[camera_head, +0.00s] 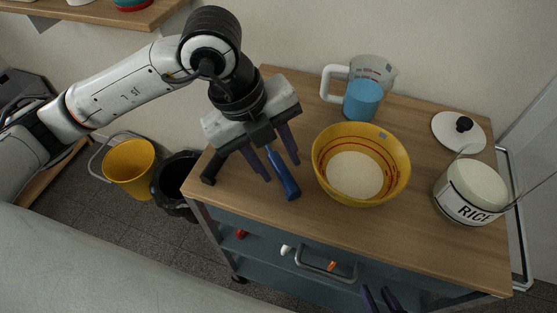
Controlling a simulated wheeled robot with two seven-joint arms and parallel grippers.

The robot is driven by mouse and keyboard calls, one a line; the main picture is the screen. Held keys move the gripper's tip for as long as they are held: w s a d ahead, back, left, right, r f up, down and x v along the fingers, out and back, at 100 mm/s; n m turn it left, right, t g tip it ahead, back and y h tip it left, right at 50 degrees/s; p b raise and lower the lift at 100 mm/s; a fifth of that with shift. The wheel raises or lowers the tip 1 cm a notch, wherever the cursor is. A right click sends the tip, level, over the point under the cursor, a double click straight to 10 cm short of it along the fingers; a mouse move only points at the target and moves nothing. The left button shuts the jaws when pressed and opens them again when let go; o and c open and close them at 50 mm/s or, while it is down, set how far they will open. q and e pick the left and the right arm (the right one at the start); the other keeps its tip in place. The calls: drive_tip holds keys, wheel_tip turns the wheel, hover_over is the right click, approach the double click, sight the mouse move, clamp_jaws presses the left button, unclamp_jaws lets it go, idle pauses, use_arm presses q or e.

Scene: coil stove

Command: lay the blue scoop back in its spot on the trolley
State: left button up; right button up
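A dark blue long-shaped item (283,175), which looks like the blue scoop, shows on the left part of the wooden trolley top (245,210). Its upper end is hidden under my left gripper. My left gripper (283,171) is above it with its purple fingers apart, one on each side, and gaps show between them and the blue item. Whether the item rests on the wood cannot be told for sure. My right gripper (376,290) is low at the bottom edge, in front of the trolley, with its purple fingers apart and nothing seen between them.
A yellow bowl (402,170) with pale contents stands right of the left gripper. A yellow bucket (130,165) stands on the floor.

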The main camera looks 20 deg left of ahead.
use_arm(q)
drive_tip(key=v, duration=1)
drive_tip(key=shift+a+r, duration=0.15)
drive_tip(key=shift+r, duration=0.15)
